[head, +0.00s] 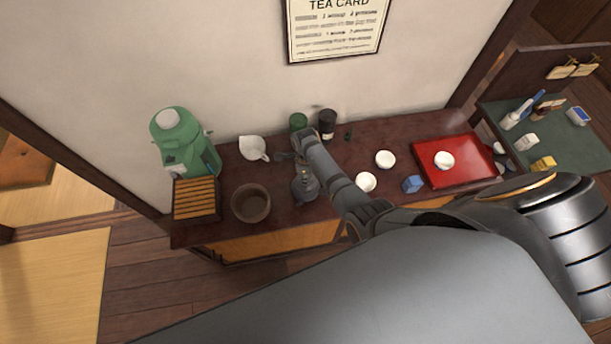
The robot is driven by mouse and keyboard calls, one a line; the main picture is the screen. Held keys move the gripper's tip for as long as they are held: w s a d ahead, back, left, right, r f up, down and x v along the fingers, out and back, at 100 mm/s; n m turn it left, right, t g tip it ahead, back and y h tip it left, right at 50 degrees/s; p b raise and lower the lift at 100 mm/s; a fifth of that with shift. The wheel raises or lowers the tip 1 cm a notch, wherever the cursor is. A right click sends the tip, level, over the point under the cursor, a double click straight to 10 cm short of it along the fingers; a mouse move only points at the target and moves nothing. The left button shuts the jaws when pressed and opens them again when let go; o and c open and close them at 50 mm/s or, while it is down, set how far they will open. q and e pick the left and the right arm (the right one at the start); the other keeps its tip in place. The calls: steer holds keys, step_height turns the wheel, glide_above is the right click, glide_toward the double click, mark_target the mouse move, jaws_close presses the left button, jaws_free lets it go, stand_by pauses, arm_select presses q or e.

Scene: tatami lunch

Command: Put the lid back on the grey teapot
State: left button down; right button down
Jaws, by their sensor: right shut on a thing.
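The grey teapot (305,188) stands on the dark wooden counter, near its front edge and just right of the brown bowl. My right arm reaches in from the right across the counter. The arm's wrist partly covers the area behind the teapot, and I cannot tell whether the lid touches the pot. My left gripper is not in view.

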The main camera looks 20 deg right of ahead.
stand_by(0.4)
steer(key=c, duration=0.7)
jaws_free()
steer(key=shift+r+p, duration=0.7)
steer(key=shift+r, duration=2.8)
